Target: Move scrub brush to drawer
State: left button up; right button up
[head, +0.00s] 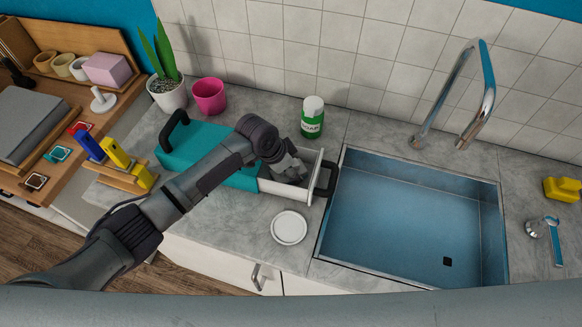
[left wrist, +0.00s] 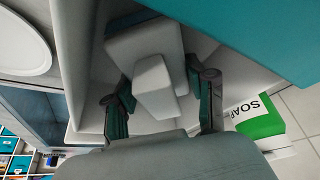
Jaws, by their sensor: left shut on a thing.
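The drawer (head: 313,158) is white with a dark handle (head: 325,179) and is pulled out to the right from a teal box (head: 207,150) on the counter. My left gripper (head: 287,164) is down at the open drawer, within its walls as seen from above. In the left wrist view its two fingers (left wrist: 158,88) are on either side of a grey block with a paler raised part, apparently the scrub brush (left wrist: 152,84). The fingers are shut on it. I cannot tell whether the brush touches the drawer floor. My right gripper is out of view.
A green and white soap bottle (head: 312,118) stands behind the drawer, close to the left gripper. A white dish (head: 289,228) lies in front of it. The sink (head: 400,225) is right of the drawer. A pink cup (head: 209,96) and potted plant (head: 167,92) stand at the back left.

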pick_arm(q)
jog(key=shift+f, duration=0.1)
dwell(0.3)
jog(key=o, duration=1.2)
jog(key=shift+o, duration=0.4)
jog(key=shift+o, duration=1.2)
